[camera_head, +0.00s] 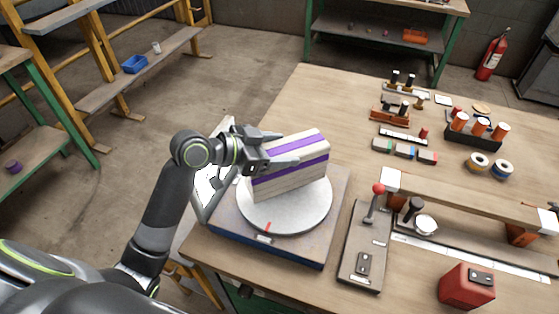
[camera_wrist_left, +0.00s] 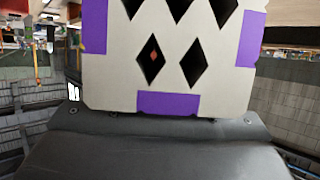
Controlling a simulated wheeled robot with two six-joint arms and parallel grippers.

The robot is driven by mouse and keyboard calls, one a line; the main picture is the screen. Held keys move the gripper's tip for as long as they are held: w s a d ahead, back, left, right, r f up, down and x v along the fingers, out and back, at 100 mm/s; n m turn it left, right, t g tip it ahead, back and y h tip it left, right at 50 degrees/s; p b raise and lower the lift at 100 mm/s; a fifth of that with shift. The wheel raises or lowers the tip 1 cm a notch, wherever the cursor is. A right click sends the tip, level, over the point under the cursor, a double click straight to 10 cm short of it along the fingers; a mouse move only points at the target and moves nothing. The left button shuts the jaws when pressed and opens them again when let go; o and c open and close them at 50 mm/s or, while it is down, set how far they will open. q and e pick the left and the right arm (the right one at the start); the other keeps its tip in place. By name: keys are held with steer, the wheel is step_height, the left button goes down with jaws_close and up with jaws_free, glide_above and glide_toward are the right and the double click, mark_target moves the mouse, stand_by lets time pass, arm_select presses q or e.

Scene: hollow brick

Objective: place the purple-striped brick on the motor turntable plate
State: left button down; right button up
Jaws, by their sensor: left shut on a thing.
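The purple-striped brick (camera_head: 290,167) is pale with purple bands and stands on or just above the round grey turntable plate (camera_head: 290,214); I cannot tell whether they touch. The plate sits on a dark square base (camera_head: 300,248) at the table's near left corner. My left gripper (camera_head: 283,150) comes in from the left and is shut on the brick, one finger along its near face. In the left wrist view the brick (camera_wrist_left: 170,88) fills the middle, showing diamond-shaped holes and purple patches. My right gripper is not in view.
A lever panel (camera_head: 366,245) with a red knob stands just right of the base. A red box (camera_head: 467,287) lies at the front right. A long wooden beam on a rail (camera_head: 470,200) and several spools and small parts crowd the right side. The table behind the plate is mostly clear.

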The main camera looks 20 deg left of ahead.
arm_select(q)
step_height(320, 180, down, 3)
steer(key=shift+d+f, duration=0.1)
steer(key=shift+f, duration=0.1)
steer(key=shift+f, duration=0.15)
steer(key=shift+c, duration=1.6)
jaws_free()
steer(key=shift+f, duration=0.1)
steer(key=b+v, duration=0.1)
steer(key=v, duration=1.1)
steer(key=shift+s, duration=0.1)
